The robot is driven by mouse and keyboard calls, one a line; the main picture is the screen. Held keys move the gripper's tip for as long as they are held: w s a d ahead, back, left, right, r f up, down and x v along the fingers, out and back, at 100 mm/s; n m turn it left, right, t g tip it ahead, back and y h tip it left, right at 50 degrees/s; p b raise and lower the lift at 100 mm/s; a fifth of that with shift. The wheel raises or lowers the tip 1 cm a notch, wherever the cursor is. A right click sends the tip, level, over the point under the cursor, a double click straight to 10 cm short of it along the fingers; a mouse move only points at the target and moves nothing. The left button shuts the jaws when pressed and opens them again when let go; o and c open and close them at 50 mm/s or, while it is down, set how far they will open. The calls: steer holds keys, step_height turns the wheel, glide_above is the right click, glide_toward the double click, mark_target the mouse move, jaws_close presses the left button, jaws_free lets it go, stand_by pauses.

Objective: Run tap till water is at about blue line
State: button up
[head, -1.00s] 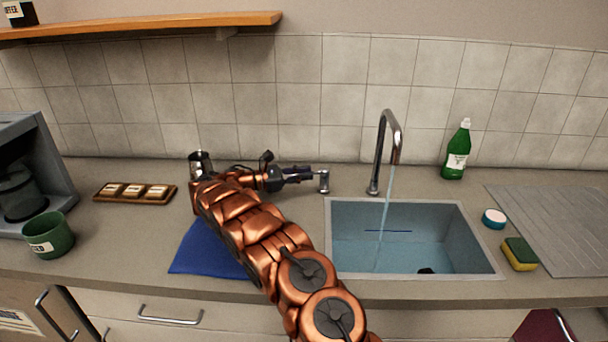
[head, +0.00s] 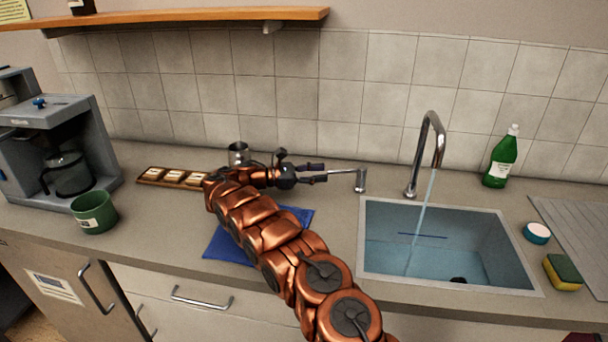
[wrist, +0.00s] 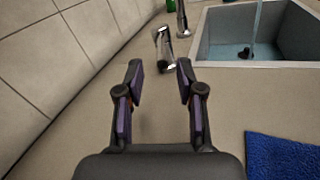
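The chrome tap (head: 430,140) runs a thin stream of water (head: 419,220) into the blue-grey sink (head: 372,222). Water (head: 440,262) covers the sink's bottom. The blue line (head: 423,235) is on the sink's back wall, and the water's edge looks a little below it. The tap's lever (head: 360,181) stands left of the sink; it also shows in the wrist view (wrist: 163,48). My gripper (head: 324,173) is just left of the lever, pointing at it. In the wrist view its fingers (wrist: 160,75) are apart and empty, with the lever just beyond the tips.
A blue cloth (head: 228,246) lies under my arm. A metal cup (head: 238,152) and a wooden tray (head: 152,176) are behind it. A green mug (head: 94,212) and coffee machine (head: 95,135) stand left. A green bottle (head: 502,160), a round tub (head: 537,233) and a sponge (head: 563,272) are right.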

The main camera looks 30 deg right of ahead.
steer(key=shift+v, duration=2.05)
steer(key=shift+w+a, duration=0.1)
steer(key=shift+a, duration=0.25)
steer(key=shift+d+r, duration=0.1)
